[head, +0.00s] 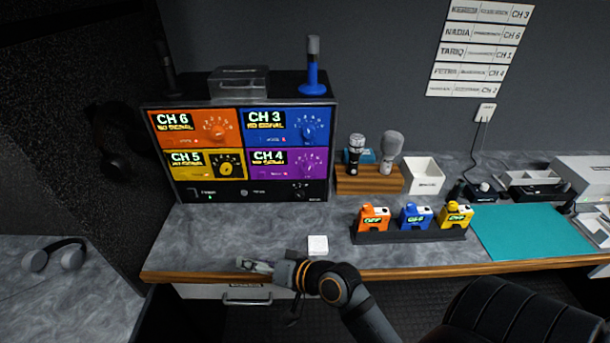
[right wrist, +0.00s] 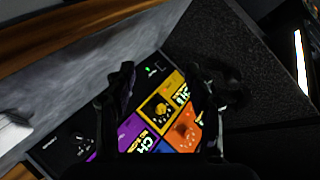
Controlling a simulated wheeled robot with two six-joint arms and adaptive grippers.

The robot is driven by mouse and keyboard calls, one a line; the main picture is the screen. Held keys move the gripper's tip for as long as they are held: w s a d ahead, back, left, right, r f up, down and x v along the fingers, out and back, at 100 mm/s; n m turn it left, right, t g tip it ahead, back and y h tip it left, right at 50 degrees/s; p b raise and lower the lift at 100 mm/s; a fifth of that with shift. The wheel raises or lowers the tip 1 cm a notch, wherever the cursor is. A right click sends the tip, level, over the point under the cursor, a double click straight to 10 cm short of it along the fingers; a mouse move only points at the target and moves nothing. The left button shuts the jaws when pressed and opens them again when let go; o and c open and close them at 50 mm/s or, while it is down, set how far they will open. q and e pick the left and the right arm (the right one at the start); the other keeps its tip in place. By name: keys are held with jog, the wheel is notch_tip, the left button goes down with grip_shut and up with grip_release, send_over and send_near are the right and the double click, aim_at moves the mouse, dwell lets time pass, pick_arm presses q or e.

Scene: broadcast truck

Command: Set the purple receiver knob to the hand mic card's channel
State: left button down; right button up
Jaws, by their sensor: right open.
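The purple receiver panel (head: 289,162) is at the lower right of the receiver rack in the head view; its screen reads CH 4, NO SIGNAL. Its purple knob (head: 307,167) is on the panel's right side. Several cards (head: 475,48) hang on the wall, with readable channels 3, 6, 1, 4 and 2; their small middle text is too blurred to tell which is the hand mic card. My right gripper (head: 251,265) is open and empty at the desk's front edge, below and apart from the rack. In the right wrist view its fingers (right wrist: 163,95) frame the panels. My left gripper is not in view.
Orange CH 6 (head: 192,127), blue CH 3 (head: 285,126) and yellow CH 5 (head: 202,164) panels adjoin the purple one. A white block (head: 318,245) lies near my right arm. Two mics stand in a wooden block (head: 362,184). Colored packs occupy a black tray (head: 400,236). Desk before the rack is clear.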

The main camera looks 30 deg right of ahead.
jog(key=w+d+r+m+t+h, duration=0.2)
jog(key=w+d+r+m+t, duration=0.15)
jog(key=r+m, duration=0.35)
jog(key=w+d+r+m+t+h, duration=0.25)
jog(key=r+m+t, duration=0.25)
jog(key=m, duration=0.3)
jog(key=m+g+h, duration=0.5)
jog(key=m+h, duration=0.7)
jog(key=m, duration=0.7)
send_near(309, 171)
jog(key=shift+y, duration=0.25)
jog(key=p+x, duration=0.2)
jog(key=x, duration=0.6)
jog(key=shift+w+d+r, duration=0.1)
jog(key=shift+w+d, duration=0.05)
jog(key=shift+d, duration=0.1)
